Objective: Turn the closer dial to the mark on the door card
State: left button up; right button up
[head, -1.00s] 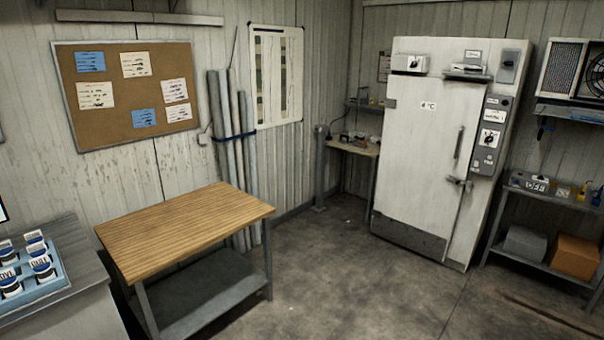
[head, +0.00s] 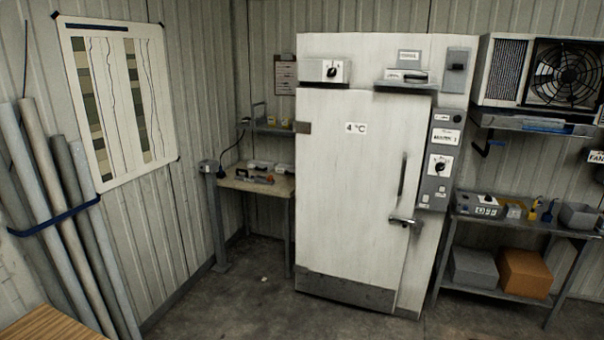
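A tall white cabinet door (head: 350,200) with a lever handle (head: 403,220) stands shut ahead of me. A small card on the door (head: 356,128) reads 4 °C. One dial (head: 331,70) sits on a white box above the door at the top left. Another dial (head: 440,166) sits on the grey control panel (head: 433,190) right of the door, below a label (head: 445,136) that seems to read MARK and a character I cannot read surely. I cannot tell the dial settings at this size. Neither of my grippers is in view.
A wooden table corner (head: 50,325) is at the lower left, near strapped grey tubes (head: 60,210). A small bench (head: 258,185) stands left of the cabinet, a shelf with boxes (head: 500,270) right of it. The floor before the cabinet is clear.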

aim_at(331, 72)
jog(key=i+z, duration=0.15)
jog(key=i, duration=0.6)
jog(key=i+j+z, duration=0.15)
jog(key=i, duration=0.55)
